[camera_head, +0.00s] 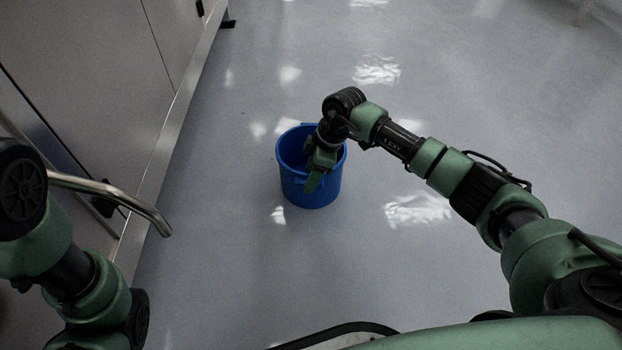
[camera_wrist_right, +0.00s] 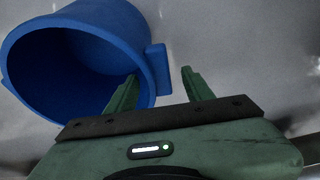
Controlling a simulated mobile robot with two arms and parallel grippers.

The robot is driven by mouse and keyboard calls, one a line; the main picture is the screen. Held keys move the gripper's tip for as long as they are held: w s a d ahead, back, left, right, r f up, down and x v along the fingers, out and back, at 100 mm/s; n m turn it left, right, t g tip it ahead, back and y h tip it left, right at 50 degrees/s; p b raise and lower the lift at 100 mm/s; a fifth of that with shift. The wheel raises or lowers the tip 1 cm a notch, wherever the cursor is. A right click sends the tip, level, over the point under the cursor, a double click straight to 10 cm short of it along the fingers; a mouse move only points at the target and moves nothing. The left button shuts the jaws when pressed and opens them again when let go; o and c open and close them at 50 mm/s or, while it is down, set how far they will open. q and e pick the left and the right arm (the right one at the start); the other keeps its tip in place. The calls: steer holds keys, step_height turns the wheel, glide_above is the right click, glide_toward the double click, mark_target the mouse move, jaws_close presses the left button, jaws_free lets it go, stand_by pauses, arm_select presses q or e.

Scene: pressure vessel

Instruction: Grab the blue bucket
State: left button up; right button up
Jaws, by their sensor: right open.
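The blue bucket (camera_head: 310,188) stands upright on the grey floor in the middle of the head view, its open top facing up. My right gripper (camera_head: 314,181) is at the bucket's near rim, pointing down. In the right wrist view the bucket (camera_wrist_right: 150,50) fills the upper left. There my right gripper (camera_wrist_right: 158,84) is open, with one finger over the bucket's mouth and the other outside its wall. The rim and a small block on the outer wall lie between or just beyond the fingertips; I cannot tell whether they touch. My left gripper is not in view; only part of that arm shows.
A grey cabinet (camera_head: 110,70) with a metal base edge runs along the left side. A bent metal rail (camera_head: 115,193) sticks out from the left near my left arm. The shiny floor (camera_head: 450,90) around the bucket is clear.

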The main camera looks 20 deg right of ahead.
steer(key=shift+a+f, duration=0.1)
steer(key=shift+f, duration=0.15)
jaws_close()
steer(key=shift+w, duration=0.1)
stand_by(1.2)
